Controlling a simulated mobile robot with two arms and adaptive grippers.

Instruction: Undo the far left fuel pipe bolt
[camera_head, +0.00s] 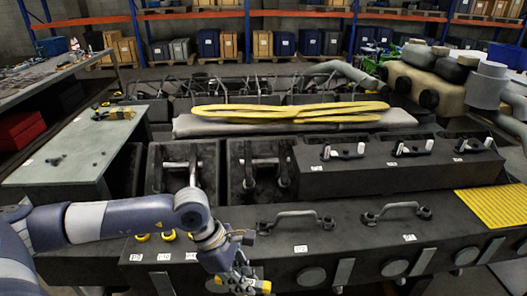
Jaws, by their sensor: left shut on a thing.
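A curved grey fuel pipe (292,214) lies on the dark engine's front top deck, with a dark bolted fitting at each end. Its left end bolt (264,227) is just right of my left wrist. A second, similar pipe (397,207) lies to its right. My left gripper (243,283) is low in the picture, in front of the engine's front edge and below the left pipe. It is shut on a small grey and yellow thing, too small and cut off to name. My left arm hides part of the deck. My right gripper is not in view.
Yellow round caps (142,237) sit on the deck's left end, partly behind my arm. A raised dark block (400,175) with white-handled fittings stands behind the pipes. A yellow grating (490,202) is at right. A grey-green bench (80,150) stands left.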

